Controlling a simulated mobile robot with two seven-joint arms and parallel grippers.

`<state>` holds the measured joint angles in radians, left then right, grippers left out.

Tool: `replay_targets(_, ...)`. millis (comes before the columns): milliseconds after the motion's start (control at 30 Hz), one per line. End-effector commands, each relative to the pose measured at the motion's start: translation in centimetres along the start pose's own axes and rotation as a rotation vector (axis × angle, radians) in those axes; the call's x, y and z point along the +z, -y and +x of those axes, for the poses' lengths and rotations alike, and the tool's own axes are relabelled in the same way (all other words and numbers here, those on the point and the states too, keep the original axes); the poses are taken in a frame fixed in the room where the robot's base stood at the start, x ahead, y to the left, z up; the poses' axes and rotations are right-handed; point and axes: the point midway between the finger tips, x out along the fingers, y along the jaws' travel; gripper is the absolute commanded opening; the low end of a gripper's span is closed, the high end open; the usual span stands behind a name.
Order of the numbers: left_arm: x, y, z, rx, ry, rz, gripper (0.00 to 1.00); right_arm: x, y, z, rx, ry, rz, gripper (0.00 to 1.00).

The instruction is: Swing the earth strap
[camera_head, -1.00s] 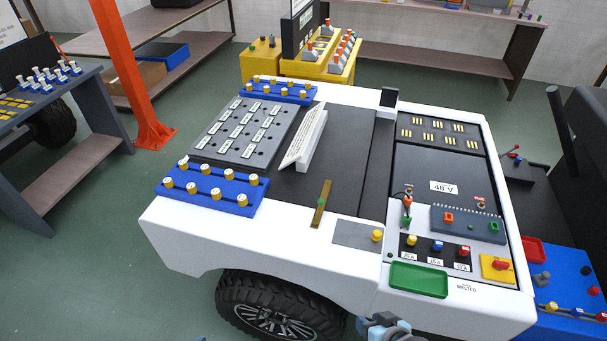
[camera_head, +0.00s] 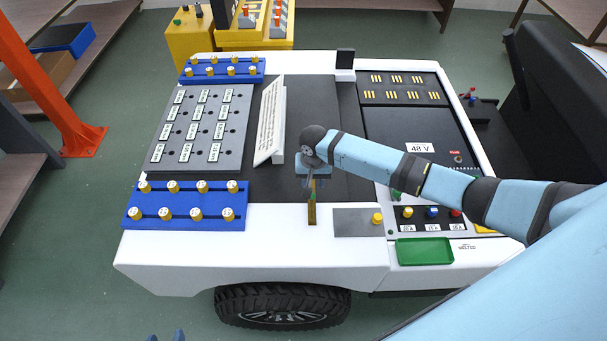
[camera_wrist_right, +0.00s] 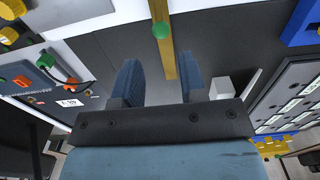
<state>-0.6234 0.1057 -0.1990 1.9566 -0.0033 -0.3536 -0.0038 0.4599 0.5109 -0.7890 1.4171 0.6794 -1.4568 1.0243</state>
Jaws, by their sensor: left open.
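The earth strap (camera_head: 312,214) is a flat brass bar with a green knob. It lies on the white front edge of the cart top, pointing toward the dark panel behind. My right gripper (camera_head: 312,184) is over its far part, which it partly hides. In the right wrist view the strap (camera_wrist_right: 161,50) and green knob (camera_wrist_right: 161,30) show; the two blue fingers (camera_wrist_right: 158,85) are apart on either side of the strap's line. I cannot tell whether they touch it. Only the tips of my left gripper (camera_head: 166,337) show at the bottom edge, away from the cart.
A white angled label board (camera_head: 271,122) stands left of my right gripper. A grey plate with a yellow knob (camera_head: 377,218) and a green tray (camera_head: 424,251) are to the right.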

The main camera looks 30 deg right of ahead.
Motion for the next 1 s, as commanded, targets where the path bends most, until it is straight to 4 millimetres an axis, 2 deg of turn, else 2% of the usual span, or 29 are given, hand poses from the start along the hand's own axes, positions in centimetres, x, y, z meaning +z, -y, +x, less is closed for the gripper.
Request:
replay_targets(200, 0.4, -0.5, 0.0, 0.014, -0.01, 0.018, 0.53, 0.1, 0.0, 2.4, -0.001, -0.001, -0.002, 0.38)
replay_targets(400, 2.9, -0.1, 1.8, 0.022, -0.015, 0.038, 0.53, 0.0, 0.1, 5.5, -0.003, -0.004, -0.003, 0.38)
replay_targets(733, 1.6, -0.2, 2.0, 0.024, -0.024, 0.038, 0.53, 0.0, 0.1, 7.5, -0.003, -0.002, -0.003, 0.38)
replay_targets(800, 1.6, -0.3, 1.9, 0.025, -0.024, 0.037, 0.53, 0.0, 0.1, 7.4, -0.003, -0.003, -0.003, 0.22)
replay_targets(867, 1.6, -0.3, 1.9, 0.025, -0.023, 0.037, 0.53, 0.0, 0.1, 7.4, -0.003, -0.003, -0.003, 0.11)
replay_targets(1000, 1.8, -0.4, 1.8, 0.025, -0.02, 0.035, 0.53, 0.0, 0.1, 7.4, -0.003, -0.002, 0.007, 0.11)
